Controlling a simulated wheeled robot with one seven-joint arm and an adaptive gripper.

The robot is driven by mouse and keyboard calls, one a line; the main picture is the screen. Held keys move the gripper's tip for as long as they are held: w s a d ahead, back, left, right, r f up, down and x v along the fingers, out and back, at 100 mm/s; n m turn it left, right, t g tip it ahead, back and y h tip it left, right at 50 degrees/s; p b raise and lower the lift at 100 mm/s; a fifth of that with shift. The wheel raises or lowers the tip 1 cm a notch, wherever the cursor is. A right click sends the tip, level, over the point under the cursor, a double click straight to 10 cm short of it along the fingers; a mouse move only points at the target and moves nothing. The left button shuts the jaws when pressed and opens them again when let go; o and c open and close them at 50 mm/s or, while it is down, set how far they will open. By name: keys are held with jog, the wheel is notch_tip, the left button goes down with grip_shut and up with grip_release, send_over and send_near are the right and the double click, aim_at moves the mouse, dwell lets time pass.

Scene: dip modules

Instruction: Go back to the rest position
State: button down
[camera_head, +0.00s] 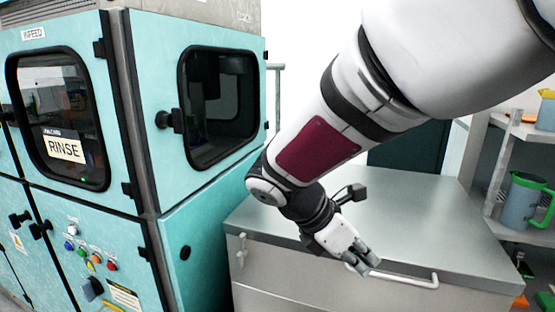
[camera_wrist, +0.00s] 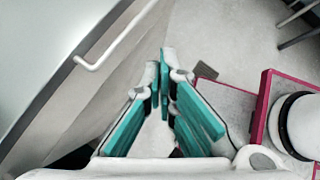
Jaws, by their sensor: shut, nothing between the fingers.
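My gripper (camera_head: 362,262) hangs in front of the metal cabinet's near edge in the head view, pointing down and to the right. In the wrist view my gripper (camera_wrist: 165,60) has its fingers together, with teal pads on their inner sides and nothing between them. My white arm with a dark red panel reaches in from the upper right and hides part of the wall and cabinet top behind it.
A teal machine (camera_head: 195,200) with a RINSE label stands on the left. The metal cabinet (camera_head: 440,230) has a bare top and a white handle (camera_head: 410,280), which also shows in the wrist view (camera_wrist: 95,62). A shelf (camera_head: 525,130) with a green-handled jug (camera_head: 522,200) stands at right.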

jog(key=s+d+r+m+t+y, duration=0.1)
jog(key=s+d+r+m+y, duration=0.1)
jog(key=s+m, duration=0.7)
jog(key=s+d+r+m+t+y+p, duration=0.1)
jog(key=s+r+m+y, duration=0.3)
jog(key=s+m, duration=0.6)
jog(key=shift+d+m+t+y, duration=0.4)
jog(key=shift+d+m+y, duration=0.2)
jog(key=shift+m+y, duration=0.6)
